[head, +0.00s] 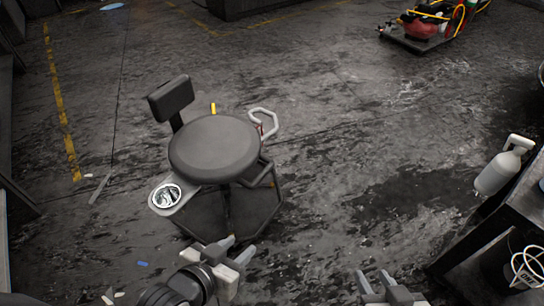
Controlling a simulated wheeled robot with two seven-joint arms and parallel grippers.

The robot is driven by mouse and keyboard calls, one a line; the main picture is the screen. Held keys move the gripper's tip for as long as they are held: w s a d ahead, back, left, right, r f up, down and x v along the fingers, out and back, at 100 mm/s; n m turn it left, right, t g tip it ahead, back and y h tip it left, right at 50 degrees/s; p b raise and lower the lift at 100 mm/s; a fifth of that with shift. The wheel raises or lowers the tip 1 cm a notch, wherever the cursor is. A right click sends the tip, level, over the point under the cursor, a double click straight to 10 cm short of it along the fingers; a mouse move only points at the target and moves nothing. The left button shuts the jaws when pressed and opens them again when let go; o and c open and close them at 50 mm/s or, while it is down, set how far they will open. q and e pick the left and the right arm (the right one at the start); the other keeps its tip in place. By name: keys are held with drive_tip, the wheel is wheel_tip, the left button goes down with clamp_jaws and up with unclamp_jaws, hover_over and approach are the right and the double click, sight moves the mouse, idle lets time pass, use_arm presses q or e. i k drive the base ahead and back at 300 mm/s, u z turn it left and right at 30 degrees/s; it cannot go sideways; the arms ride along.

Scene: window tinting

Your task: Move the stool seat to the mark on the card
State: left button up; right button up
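The stool stands left of centre in the head view, with a round dark grey seat (213,147). A small backrest (170,97) rises at its back left, and a light grey loop handle (264,123) is at its right. A small yellow piece (213,108) shows just behind the seat's far edge. I cannot make out a card or its mark. My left gripper (237,250) is open and empty, in front of and below the stool, apart from the seat. My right gripper (375,281) is open and empty at the bottom edge, right of the stool.
A cup holder tray (166,197) with shiny contents juts from the stool's left side. A dark bench (500,228) with a pale bottle (503,166) stands at the right. A loaded cart (415,42) is at the back right. The floor between is open, with dark wet-looking patches.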

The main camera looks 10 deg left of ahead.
sight(213, 148)
drive_tip(key=u, duration=0.65)
drive_tip(key=i, duration=0.8)
drive_tip(key=u, duration=0.85)
